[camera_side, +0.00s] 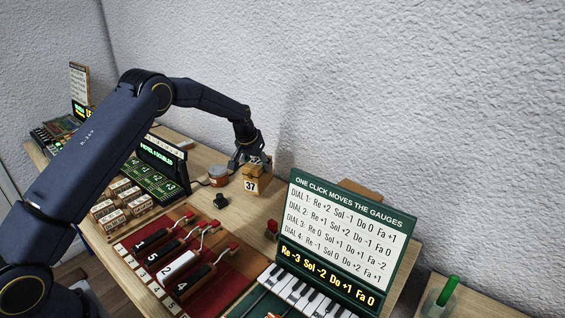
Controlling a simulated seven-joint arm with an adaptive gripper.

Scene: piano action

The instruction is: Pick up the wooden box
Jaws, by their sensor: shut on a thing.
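The wooden box (257,182) is a small light-brown block with a white label reading 37 on its front. It is near the back of the wooden table, left of the green sign. My gripper (252,163) reaches down from above and is shut on the top of the wooden box. The fingers partly hide the box's upper part. I cannot tell whether the box touches the table or is slightly above it.
A round reddish container (218,176) stands just left of the box, and a black knob (221,201) is in front. The green sign (340,240) stands at the right beside piano keys (300,290). Lettered wooden blocks (112,207) and a red panel with levers (180,262) fill the left front.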

